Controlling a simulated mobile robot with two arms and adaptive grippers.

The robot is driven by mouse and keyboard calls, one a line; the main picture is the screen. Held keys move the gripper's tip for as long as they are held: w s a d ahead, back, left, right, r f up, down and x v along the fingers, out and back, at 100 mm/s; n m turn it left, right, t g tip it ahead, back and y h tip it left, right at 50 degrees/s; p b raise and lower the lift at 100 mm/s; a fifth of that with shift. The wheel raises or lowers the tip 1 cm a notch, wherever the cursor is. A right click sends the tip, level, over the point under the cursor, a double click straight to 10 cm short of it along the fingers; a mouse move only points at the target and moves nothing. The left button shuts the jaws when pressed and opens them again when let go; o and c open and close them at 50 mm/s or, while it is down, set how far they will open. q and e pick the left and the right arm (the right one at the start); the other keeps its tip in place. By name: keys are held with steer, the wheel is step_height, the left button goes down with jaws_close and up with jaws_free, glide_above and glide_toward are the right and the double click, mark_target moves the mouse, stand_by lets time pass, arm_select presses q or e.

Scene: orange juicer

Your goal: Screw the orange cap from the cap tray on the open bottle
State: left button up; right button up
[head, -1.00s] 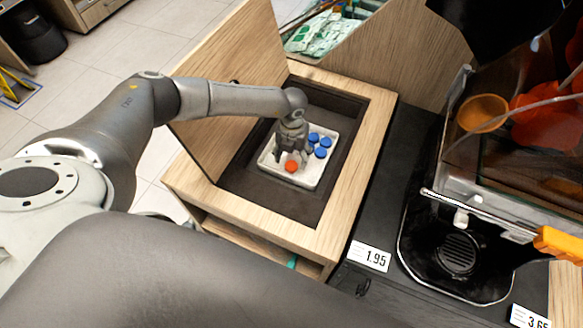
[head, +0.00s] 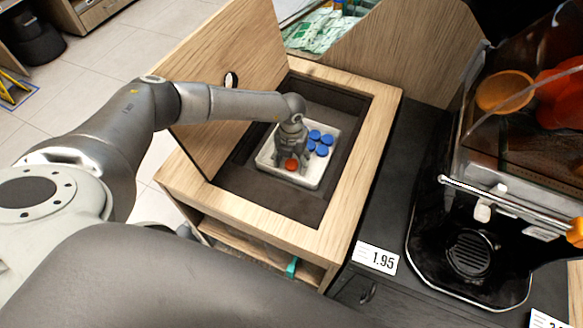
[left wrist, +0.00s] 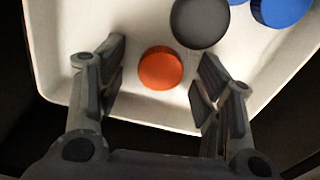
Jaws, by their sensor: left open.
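The orange cap (head: 291,165) lies in the white cap tray (head: 309,182), near the tray's front edge. It also shows in the left wrist view (left wrist: 160,68). My left gripper (head: 289,160) points down over the tray. In the left wrist view its open fingers (left wrist: 160,85) stand on either side of the orange cap, with gaps on both sides. Several blue caps (head: 321,149) sit in the tray to the right of the gripper. A dark grey cap (left wrist: 200,22) lies just beyond the orange one in the left wrist view. No bottle shows. My right gripper is not in view.
The tray sits in a dark recess of a wooden cabinet (head: 345,205), with a raised wooden lid (head: 225,75) behind my left arm. A juicer (head: 500,190) with a drip tray stands at the right. A price tag reads 1.95 (head: 376,258).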

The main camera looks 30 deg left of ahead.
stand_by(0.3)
arm_select(q)
steer(key=c, duration=0.7)
steer(key=shift+c, duration=0.3)
steer(key=shift+r, duration=0.15)
steer(key=shift+r+p, duration=0.85)
steer(key=shift+p, duration=0.2)
steer(key=s+r+p, duration=0.1)
steer(key=r+p, duration=0.1)
steer(key=p, duration=0.1)
steer(key=s+d+r+p, duration=0.1)
steer(key=s+r+p, duration=0.1)
steer(key=r+p, duration=0.1)
steer(key=s+r+p, duration=0.1)
steer(key=r+p, duration=0.1)
steer(key=p, duration=0.3)
steer(key=shift+s+d+r, duration=0.3)
steer(key=shift+s+r, duration=0.05)
steer(key=s+r+p, duration=0.1)
steer(key=s+p, duration=0.1)
steer(key=s+d+r+p, duration=0.1)
steer(key=s+p, duration=0.1)
steer(key=p, duration=0.1)
steer(key=s+d+r+p, duration=0.1)
steer(key=s+p, duration=0.2)
steer(key=shift+d, duration=0.2)
steer(key=shift+s+d+r+p, duration=0.2)
steer(key=shift+s+d+p, duration=0.1)
steer(key=shift+s+p, duration=0.45)
